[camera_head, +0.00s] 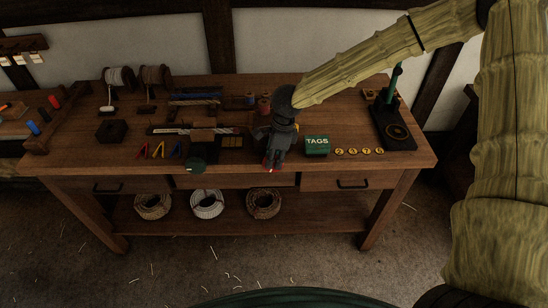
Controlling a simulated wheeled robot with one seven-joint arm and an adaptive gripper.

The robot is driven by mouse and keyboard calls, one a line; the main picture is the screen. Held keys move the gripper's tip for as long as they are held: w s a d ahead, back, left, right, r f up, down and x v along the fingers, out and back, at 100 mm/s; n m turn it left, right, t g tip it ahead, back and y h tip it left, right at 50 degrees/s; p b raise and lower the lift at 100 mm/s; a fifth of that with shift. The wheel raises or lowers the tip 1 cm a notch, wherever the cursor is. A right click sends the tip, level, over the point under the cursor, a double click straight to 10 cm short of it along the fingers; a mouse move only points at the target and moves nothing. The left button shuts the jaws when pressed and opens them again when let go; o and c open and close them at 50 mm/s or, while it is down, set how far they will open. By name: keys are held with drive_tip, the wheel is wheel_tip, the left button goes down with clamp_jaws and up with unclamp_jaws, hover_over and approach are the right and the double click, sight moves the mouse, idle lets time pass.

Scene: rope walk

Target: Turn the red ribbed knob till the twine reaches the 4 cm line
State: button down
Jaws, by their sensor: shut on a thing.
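My gripper (273,160) points down at the front edge of the workbench, right of centre. It is shut on a small red thing (271,169), most likely the red ribbed knob, which is mostly hidden by the fingers. Its ribs are too small to see. A long dark strip with a pale and reddish band (190,130) lies to the left of my gripper; I cannot tell whether it bears the scale. The twine's end and the 4 cm line cannot be made out.
A green TAGS box (317,146) and several yellow discs (359,151) sit right of my gripper. A dark stand (395,128) with a green post is further right. Spools (119,79) stand behind.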

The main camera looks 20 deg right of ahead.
drive_tip(key=c, duration=1.3)
unclamp_jaws()
drive_tip(key=shift+r, duration=0.1)
drive_tip(key=r, duration=0.4)
drive_tip(key=d+r, duration=0.1)
drive_tip(key=r, duration=0.2)
drive_tip(key=d+r, duration=0.1)
drive_tip(key=r, duration=0.3)
drive_tip(key=shift+s+r, duration=0.25)
drive_tip(key=shift+r, duration=0.05)
drive_tip(key=shift+a, duration=0.1)
